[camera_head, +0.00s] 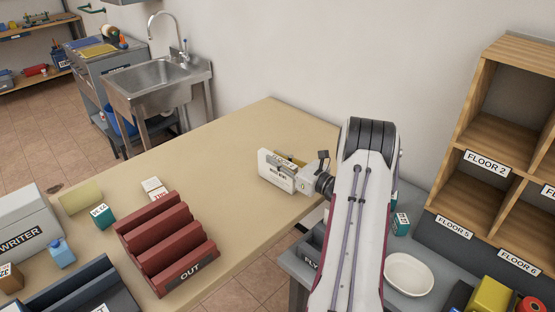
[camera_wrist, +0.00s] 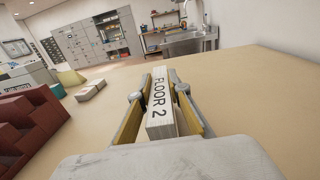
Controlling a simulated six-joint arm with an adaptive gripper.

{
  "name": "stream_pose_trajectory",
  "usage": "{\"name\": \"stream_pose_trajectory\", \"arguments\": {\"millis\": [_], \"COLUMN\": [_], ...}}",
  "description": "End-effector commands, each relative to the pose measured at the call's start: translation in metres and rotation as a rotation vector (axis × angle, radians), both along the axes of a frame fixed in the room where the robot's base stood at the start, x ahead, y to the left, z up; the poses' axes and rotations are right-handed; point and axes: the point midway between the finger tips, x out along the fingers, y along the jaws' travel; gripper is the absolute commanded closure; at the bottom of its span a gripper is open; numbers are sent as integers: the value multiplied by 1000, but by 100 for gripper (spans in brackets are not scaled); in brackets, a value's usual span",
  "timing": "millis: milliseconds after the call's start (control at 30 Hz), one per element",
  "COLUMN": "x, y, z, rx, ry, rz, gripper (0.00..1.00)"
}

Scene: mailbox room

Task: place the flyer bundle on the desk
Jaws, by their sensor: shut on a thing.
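A white block-like bundle lettered FLOOR 2 (camera_wrist: 160,108) stands between the fingers of my gripper (camera_wrist: 157,88) in the wrist view. My gripper is shut on it. No flyer marking is readable on it. In the head view the bundle (camera_head: 273,172) is a pale upright slab at the end of my gripper (camera_head: 291,165), over the right part of the tan desk (camera_head: 225,150). I cannot tell whether its lower edge touches the desk. The desk also fills much of the wrist view (camera_wrist: 250,110).
A red OUT rack (camera_head: 168,245) stands on the desk at left, with small boxes (camera_head: 103,216) behind it. The desk's back middle is clear. Wooden FLOOR shelves (camera_head: 490,120) and a grey side table with a white dish (camera_head: 408,274) are at right.

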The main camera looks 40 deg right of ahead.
Motion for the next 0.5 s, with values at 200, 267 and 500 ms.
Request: {"name": "stream_pose_trajectory", "arguments": {"millis": [200, 267, 500], "x": [0, 0, 0], "y": [0, 0, 0], "z": [0, -1, -4], "rx": [0, 0, 0], "ry": [-1, -1, 0], "rz": [0, 0, 0], "gripper": [100, 100, 66]}}
